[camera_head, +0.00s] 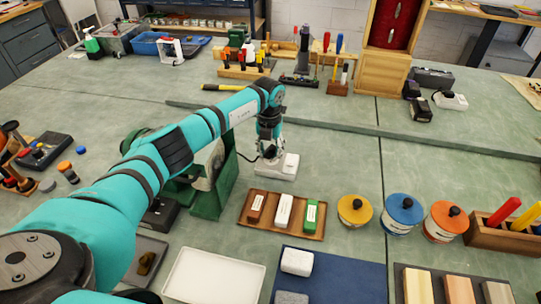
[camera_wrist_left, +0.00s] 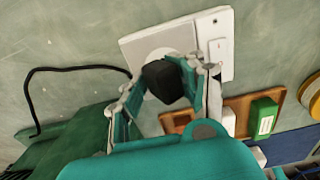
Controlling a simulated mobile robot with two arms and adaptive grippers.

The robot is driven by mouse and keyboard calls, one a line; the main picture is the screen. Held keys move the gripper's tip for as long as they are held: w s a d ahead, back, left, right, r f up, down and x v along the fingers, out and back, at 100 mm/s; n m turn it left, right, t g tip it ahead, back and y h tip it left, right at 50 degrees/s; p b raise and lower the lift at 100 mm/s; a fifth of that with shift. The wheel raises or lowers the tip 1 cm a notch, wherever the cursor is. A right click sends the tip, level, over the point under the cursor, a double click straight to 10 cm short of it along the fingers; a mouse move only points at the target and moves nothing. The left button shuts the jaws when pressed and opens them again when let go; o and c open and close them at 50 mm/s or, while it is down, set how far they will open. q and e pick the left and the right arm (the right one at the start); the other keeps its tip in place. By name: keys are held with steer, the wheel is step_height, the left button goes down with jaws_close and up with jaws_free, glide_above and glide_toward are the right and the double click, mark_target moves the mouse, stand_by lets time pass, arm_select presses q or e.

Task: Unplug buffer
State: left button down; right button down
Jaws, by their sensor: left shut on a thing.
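The white outlet block (camera_head: 290,166) sits on the bench right of the green buffer (camera_head: 212,202); it also shows in the left wrist view (camera_wrist_left: 222,28), with a round socket and a switch. My left gripper (camera_head: 270,150) reaches down over the block. In the left wrist view, my left gripper (camera_wrist_left: 163,80) is shut on the black plug (camera_wrist_left: 166,82), which is in front of the round socket. I cannot tell whether the plug is fully seated. A black cord (camera_wrist_left: 75,68) loops away to the left by the green buffer base. My arm hides part of the buffer. My right gripper is not in view.
A wooden tray (camera_head: 258,228) with small coloured blocks lies just in front of the outlet. Yellow, blue and orange-lidded tins (camera_head: 403,212) stand to its right. A white tray (camera_head: 214,276) is at the front. The bench right of and behind the outlet is clear.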

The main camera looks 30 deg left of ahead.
mark_target(270, 147)
arm_select(q)
steer(key=shift+r+p, duration=1.75)
steer(key=shift+r, duration=0.95)
steer(key=c, duration=0.8)
jaws_free()
step_height(270, 147, up, 12)
